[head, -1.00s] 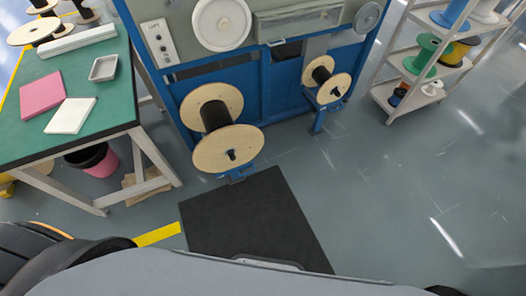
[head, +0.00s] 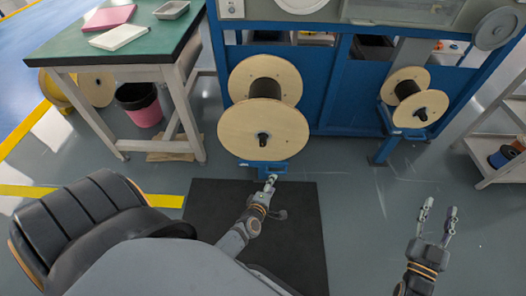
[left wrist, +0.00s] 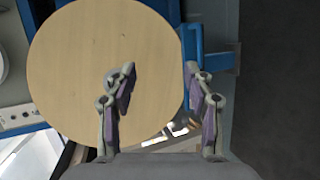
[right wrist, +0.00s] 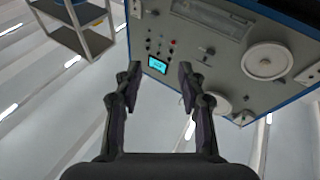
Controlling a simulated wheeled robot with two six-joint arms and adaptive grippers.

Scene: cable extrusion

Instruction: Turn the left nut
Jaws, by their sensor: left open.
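The left nut (head: 263,139) is a small dark piece at the centre of the front flange of the left wooden reel (head: 242,120). The reel is mounted low on the blue machine frame. My left gripper (head: 271,181) is open and empty just below this reel, apart from the nut. My right gripper (head: 438,212) is open and empty over the floor at the lower right. Its parted fingers (right wrist: 158,75) also show in the right wrist view.
A second, smaller reel (head: 420,110) is mounted on the machine at the right. A green table (head: 65,48) with a pink bin (head: 143,108) under it stands at the left. A dark mat (head: 300,230) lies before the left reel. Shelves (head: 490,160) stand at the right edge.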

